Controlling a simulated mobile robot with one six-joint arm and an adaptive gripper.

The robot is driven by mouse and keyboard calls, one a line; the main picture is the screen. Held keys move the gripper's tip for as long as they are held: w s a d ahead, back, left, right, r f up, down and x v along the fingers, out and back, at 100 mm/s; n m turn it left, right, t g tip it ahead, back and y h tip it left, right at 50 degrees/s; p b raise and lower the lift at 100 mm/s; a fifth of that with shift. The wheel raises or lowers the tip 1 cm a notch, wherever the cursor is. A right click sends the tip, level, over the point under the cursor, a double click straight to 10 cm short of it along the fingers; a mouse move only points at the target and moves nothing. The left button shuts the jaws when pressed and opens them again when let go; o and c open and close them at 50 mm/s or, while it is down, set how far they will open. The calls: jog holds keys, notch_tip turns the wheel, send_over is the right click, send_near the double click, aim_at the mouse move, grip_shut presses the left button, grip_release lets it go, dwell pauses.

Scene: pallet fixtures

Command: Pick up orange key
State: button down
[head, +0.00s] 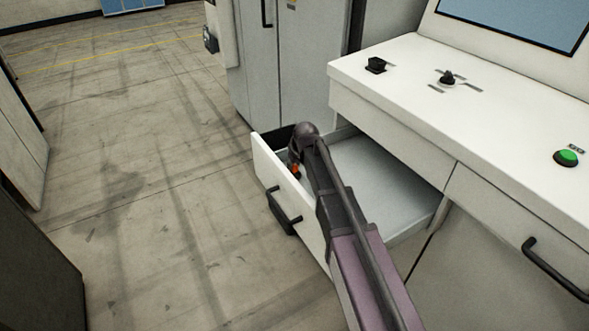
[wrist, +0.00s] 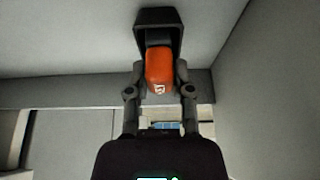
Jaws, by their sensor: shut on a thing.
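The orange key (wrist: 159,72) is an orange block with a small white mark on its face. In the wrist view my gripper (wrist: 159,80) has a finger on each side of it and is shut on it. A dark frame-like piece (wrist: 158,18) sits at the key's far end; I cannot tell whether they are joined. In the head view only a small orange patch of the key (head: 295,169) shows beside my arm, inside the open drawer (head: 375,175) near its front panel. My arm hides most of my gripper there.
The drawer's front panel with its black handle (head: 284,210) stands left of my arm. The white console (head: 500,105) above carries black switches (head: 376,65) and a green button (head: 566,157). Grey cabinets (head: 290,60) stand behind. The floor to the left is clear.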

jog(key=shift+r, duration=0.15)
notch_tip(320, 180, up, 10)
jog(key=p, duration=1)
jog(key=shift+f, duration=0.2)
jog(key=shift+r, duration=0.1)
dwell(0.4)
notch_tip(320, 180, up, 22)
jog(key=p, duration=2.2)
jog(key=shift+s, duration=0.2)
